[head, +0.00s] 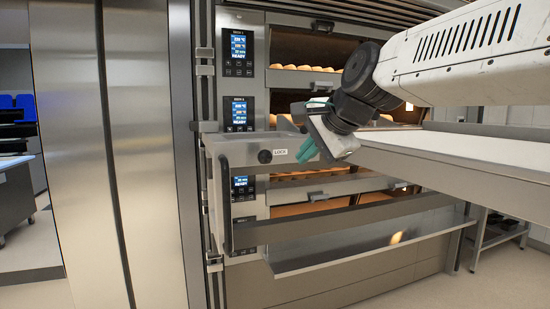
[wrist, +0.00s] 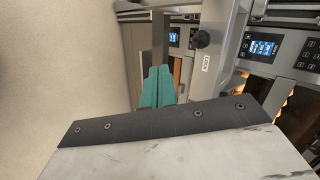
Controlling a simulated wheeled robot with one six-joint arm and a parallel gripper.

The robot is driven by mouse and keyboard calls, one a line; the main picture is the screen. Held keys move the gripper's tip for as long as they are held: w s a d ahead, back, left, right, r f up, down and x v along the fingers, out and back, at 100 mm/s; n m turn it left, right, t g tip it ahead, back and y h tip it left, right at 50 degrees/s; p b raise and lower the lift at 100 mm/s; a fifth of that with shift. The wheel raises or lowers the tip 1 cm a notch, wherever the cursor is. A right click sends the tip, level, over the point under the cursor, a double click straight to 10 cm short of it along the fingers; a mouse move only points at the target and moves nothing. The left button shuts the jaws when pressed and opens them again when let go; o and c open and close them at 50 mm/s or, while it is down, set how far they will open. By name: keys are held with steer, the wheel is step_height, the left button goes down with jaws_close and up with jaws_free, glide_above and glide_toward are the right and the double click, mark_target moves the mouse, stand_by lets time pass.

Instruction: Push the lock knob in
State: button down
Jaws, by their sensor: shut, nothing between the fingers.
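The lock knob (head: 265,156) is a round black knob on the grey metal front of a frame at the oven. A white LOCK label (head: 281,152) sits just to its right. In the wrist view the knob (wrist: 201,38) shows upper right of my fingers, with the label below it. My gripper (head: 305,152) has teal fingers and is to the right of the knob and label, apart from the knob. In the wrist view the fingers (wrist: 158,70) are together with nothing between them. How far in the knob sits is hard to tell.
Deck ovens with lit control panels (head: 239,114) and bread on the decks stand behind the frame. A long grey bar (head: 350,218) and a metal shelf (head: 350,251) project in front. A pale flat surface (head: 470,155) extends right, below my arm. Steel panels (head: 145,150) stand left.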

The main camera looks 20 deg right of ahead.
steer(key=w+r+m, duration=0.1)
steer(key=w+r, duration=0.1)
glide_toward(271, 156)
steer(key=w+a+f, duration=0.1)
steer(key=w+f, duration=0.3)
steer(key=f, duration=0.2)
steer(key=shift+a+t, duration=0.3)
steer(key=shift+t, duration=0.1)
steer(key=shift+f, duration=0.15)
steer(key=w, duration=0.2)
steer(key=shift+w, duration=0.35)
